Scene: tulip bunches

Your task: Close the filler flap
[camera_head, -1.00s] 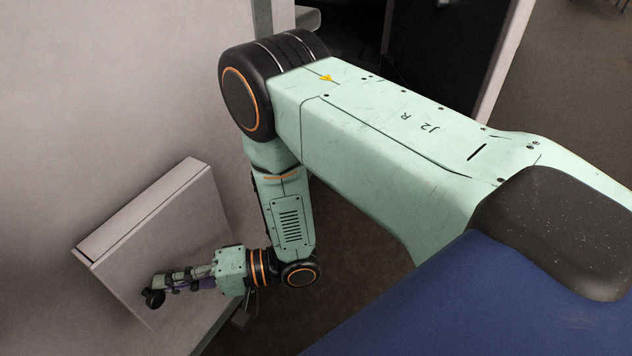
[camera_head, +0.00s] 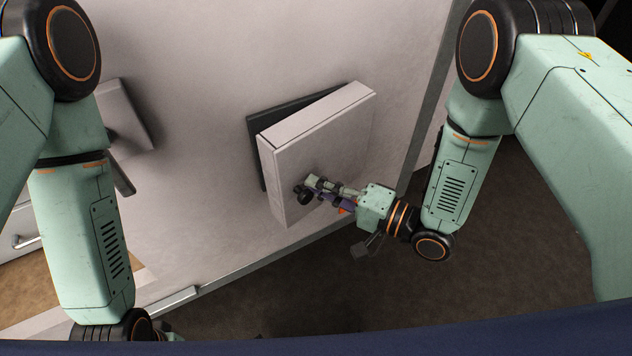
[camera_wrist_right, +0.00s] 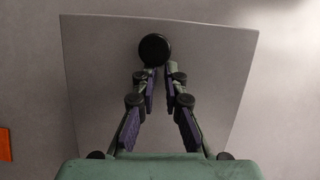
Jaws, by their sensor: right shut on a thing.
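The filler flap (camera_head: 325,130) is a pale square panel standing out from the pale wall at an angle, partly open. A dark opening (camera_head: 254,150) shows behind its left and upper edges. A round black knob (camera_head: 302,195) sits on the flap's face; it also shows in the right wrist view (camera_wrist_right: 154,48). My right gripper (camera_head: 313,186) is shut on the knob, its two fingers converging there in the right wrist view (camera_wrist_right: 161,78). My left arm comes down at the left, and its gripper is not clearly in view.
The pale wall (camera_head: 200,60) carries a second small box-like panel (camera_head: 118,115) at the left, partly behind my left arm. A drawer handle (camera_head: 28,242) shows at the lower left. The dark floor (camera_head: 330,290) below the wall is clear around my right wrist.

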